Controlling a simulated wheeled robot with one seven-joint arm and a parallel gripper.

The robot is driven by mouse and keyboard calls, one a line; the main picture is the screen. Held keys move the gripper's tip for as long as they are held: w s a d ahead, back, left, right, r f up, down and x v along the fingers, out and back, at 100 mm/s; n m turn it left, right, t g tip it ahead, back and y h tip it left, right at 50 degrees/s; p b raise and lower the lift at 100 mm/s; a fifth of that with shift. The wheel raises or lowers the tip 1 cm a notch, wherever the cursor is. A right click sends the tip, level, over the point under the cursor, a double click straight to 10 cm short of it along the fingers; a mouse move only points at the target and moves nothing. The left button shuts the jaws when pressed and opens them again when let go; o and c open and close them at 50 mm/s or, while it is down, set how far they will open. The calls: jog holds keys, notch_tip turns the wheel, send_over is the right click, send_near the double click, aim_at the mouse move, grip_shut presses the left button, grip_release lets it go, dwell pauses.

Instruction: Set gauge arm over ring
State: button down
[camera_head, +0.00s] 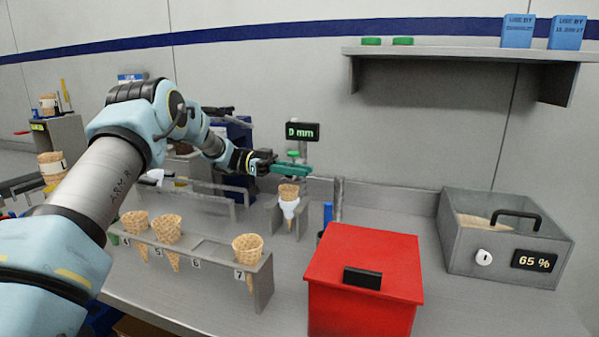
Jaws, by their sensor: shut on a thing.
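The gauge has a small black display (302,131) reading 0 mm in green, on a post behind the cone stand. Its teal gauge arm (292,170) sticks out level, above the cone (289,190) in the grey stand (301,222). A white ring or sleeve (289,208) sits around that cone's lower part. My gripper (268,163) is shut on the left end of the teal arm. The fingertips are small and partly hidden, and I cannot tell whether the teal arm touches the cone's top.
In front, a grey rack (215,262) holds several cones in numbered places; place 6 looks empty. A red box (365,278) with a black handle stands right of it. A grey bin (462,243) marked 65 % is at far right. A shelf (440,53) hangs above.

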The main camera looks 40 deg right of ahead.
jog(key=c, duration=0.8)
grip_release()
